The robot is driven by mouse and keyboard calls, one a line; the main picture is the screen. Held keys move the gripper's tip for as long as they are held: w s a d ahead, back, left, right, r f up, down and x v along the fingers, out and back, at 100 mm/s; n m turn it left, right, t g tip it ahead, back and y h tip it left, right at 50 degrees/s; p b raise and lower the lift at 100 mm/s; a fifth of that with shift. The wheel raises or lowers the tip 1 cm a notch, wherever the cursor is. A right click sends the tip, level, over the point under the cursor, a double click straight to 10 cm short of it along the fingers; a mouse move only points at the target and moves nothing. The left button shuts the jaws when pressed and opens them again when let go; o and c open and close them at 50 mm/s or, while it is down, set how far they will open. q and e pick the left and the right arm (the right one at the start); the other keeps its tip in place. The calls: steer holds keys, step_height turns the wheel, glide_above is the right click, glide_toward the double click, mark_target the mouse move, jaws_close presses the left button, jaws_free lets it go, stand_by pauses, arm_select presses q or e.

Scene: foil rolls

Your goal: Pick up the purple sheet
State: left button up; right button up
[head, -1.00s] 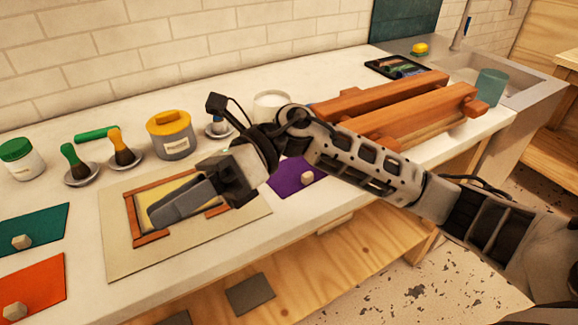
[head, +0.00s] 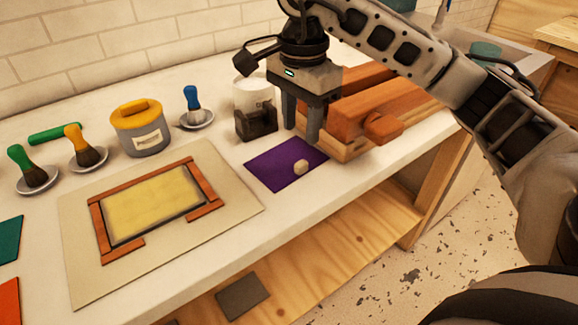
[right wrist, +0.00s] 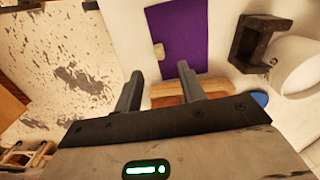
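The purple sheet (head: 274,164) lies flat on the white counter, right of the framed tray, with a small pale knob (head: 300,167) on its near right part. In the right wrist view the purple sheet (right wrist: 184,32) is ahead of the fingers, and the knob (right wrist: 158,50) shows at its left edge. My right gripper (head: 301,136) points down above the far right side of the sheet, open and empty, with a clear gap between its fingers. The fingers (right wrist: 160,72) also show apart in the right wrist view. My left gripper is not in view.
A dark block-like holder (head: 257,124) and a white mug (head: 252,94) stand behind the sheet. An orange wooden press (head: 365,115) is close right of the gripper. A mat with a wooden frame (head: 78,268) lies left. The counter's front edge is near the sheet.

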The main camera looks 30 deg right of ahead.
mark_target(302, 163)
step_height(302, 163, down, 8)
steer(key=shift+s+d+r+p, duration=0.1)
steer(key=shift+d+r+p, duration=0.05)
steer(key=shift+p, duration=0.4)
jaws_close()
